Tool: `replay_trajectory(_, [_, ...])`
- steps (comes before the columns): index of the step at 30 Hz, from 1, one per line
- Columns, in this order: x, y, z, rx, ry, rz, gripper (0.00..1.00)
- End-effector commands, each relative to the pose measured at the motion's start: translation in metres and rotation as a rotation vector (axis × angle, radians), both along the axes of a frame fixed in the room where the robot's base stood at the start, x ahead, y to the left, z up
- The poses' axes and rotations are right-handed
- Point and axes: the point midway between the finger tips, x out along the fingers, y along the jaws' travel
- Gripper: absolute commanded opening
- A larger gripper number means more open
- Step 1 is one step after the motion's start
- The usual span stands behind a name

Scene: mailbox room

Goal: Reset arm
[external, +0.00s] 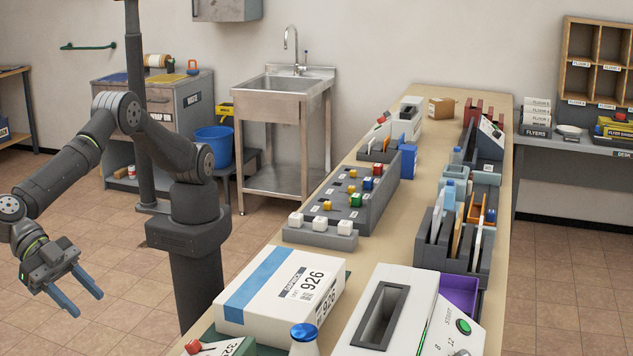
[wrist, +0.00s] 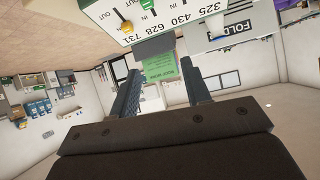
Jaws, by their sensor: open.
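My gripper (external: 77,297) hangs over the tiled floor at the lower left of the external view, to the left of my arm's base and away from the long table. Its two blue-grey fingers are apart with nothing between them. In the wrist view my gripper (wrist: 160,82) also shows spread fingers, dark against the room. A white panel (wrist: 160,22) with the numbers 325, 430, 628 and 731 stands beyond the fingertips at the top of that view.
The long table (external: 440,105) carries a white parcel marked 926 (external: 280,287), a slotted white machine (external: 395,310), a grey peg board (external: 365,205) and dark sorting bins (external: 455,240). A steel sink (external: 285,85) and blue bucket (external: 215,145) stand behind. Floor around my gripper looks clear.

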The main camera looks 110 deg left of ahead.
Motion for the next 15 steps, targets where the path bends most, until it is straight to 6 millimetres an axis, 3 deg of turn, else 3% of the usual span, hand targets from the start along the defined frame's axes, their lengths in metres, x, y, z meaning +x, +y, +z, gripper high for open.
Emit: replay_trajectory(15, [-0.005,0.031,0.052,0.033,0.129,-0.135,0.44])
